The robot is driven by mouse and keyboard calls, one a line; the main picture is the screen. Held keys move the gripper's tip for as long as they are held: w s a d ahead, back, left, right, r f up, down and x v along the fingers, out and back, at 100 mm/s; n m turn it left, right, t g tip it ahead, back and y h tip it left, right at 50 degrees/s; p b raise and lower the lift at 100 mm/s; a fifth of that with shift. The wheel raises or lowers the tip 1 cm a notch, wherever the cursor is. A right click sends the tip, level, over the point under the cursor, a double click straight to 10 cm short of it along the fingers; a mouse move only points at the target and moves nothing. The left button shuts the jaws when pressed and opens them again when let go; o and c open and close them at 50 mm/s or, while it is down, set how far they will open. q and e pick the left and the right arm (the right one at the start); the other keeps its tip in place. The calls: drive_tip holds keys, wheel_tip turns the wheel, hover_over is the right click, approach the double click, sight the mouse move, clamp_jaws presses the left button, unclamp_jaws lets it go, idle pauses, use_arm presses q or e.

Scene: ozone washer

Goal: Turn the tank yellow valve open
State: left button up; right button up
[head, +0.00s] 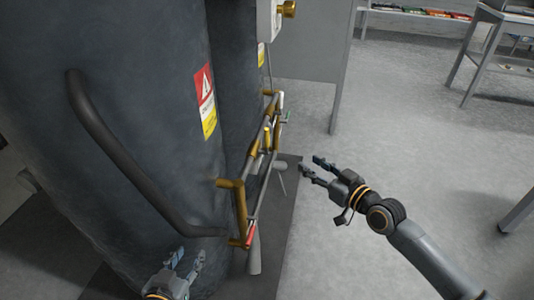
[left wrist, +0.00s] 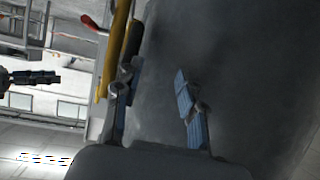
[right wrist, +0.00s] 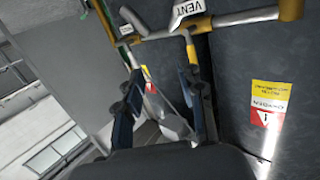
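The tall dark tank (head: 120,60) fills the left of the head view, with brass and grey piping on its side. A small yellow valve handle (head: 267,138) sits midway along the piping. In the right wrist view a yellow lever (right wrist: 190,50), apparently this handle, shows just beyond the fingertips. My right gripper (head: 308,168) is open and empty, to the right of the piping and apart from it. My left gripper (head: 188,260) is open and empty, low by the tank; its camera shows the fingers apart, with a yellow pipe (left wrist: 115,50) beyond the left finger.
A red handle (head: 250,236) is at the near lower end of the piping. A curved dark rail (head: 120,155) runs along the tank. A white VENT tag (right wrist: 186,13) hangs on the piping. Grey floor (head: 400,110) is open to the right; tables stand farther back.

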drive_tip(key=s+a+r+n+y+b, duration=0.2)
drive_tip(key=a+r, duration=0.1)
drive_tip(key=r, duration=0.1)
approach(269, 137)
drive_tip(key=x, duration=0.3)
drive_tip(key=b+x, duration=0.1)
drive_tip(key=x, duration=0.5)
drive_tip(key=shift+w+a, duration=0.15)
drive_tip(key=shift+w, duration=0.1)
drive_tip(key=shift+w+a, duration=0.45)
drive_tip(key=shift+w, duration=0.1)
use_arm(q)
wheel_tip(269, 137, up, 12)
drive_tip(key=d+t+h, duration=0.1)
drive_tip(key=t, duration=0.4)
drive_tip(key=shift+w+d+h, duration=0.15)
drive_tip(key=shift+w+h, duration=0.2)
drive_tip(key=shift+h, duration=0.05)
use_arm(e)
drive_tip(key=shift+c, duration=0.4)
clamp_jaws()
